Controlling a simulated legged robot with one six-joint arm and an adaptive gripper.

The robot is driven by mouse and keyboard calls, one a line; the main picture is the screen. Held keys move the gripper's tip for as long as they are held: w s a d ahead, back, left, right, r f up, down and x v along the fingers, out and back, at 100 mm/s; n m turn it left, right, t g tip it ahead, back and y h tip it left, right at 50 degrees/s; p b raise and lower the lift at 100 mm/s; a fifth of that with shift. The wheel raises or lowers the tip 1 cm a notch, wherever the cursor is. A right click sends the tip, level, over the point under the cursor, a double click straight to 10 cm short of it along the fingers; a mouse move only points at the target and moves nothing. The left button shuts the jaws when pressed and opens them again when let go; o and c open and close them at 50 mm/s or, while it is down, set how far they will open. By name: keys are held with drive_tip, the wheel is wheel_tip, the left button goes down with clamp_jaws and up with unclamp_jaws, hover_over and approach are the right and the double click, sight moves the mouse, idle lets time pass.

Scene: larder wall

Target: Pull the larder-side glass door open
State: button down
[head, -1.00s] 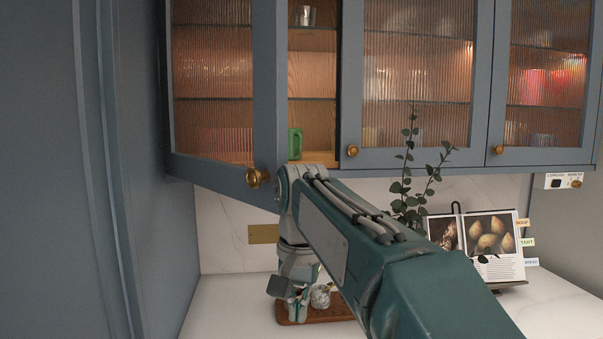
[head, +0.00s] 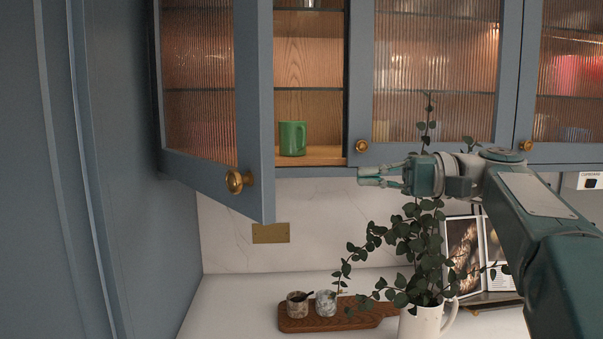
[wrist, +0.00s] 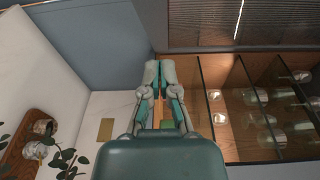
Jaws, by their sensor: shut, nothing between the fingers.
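The larder-side glass door (head: 253,90), blue-framed with ribbed glass, hangs partly open at the left of the wall cabinet in the head view. Its brass knob (head: 236,181) is low on the free edge. Through the gap, a green mug (head: 292,138) stands on the cabinet floor. My gripper (head: 362,177) is right of the door edge, just below the cabinet's underside in the picture, with fingers pointing left. It is shut and empty, apart from the knob. The wrist view shows its fingers (wrist: 160,80) together; contact with the door cannot be seen.
The middle glass door (head: 437,75) and its knob (head: 361,146) are shut beside the gap. A leafy plant in a white jug (head: 420,322) stands below my arm. A wooden board (head: 340,314) with two small cups and an open book (head: 465,250) are on the counter. A tall blue panel (head: 120,150) bounds the left.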

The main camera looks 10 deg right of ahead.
drive_tip(key=a, duration=1.3)
drive_tip(key=shift+s+a+r, duration=0.25)
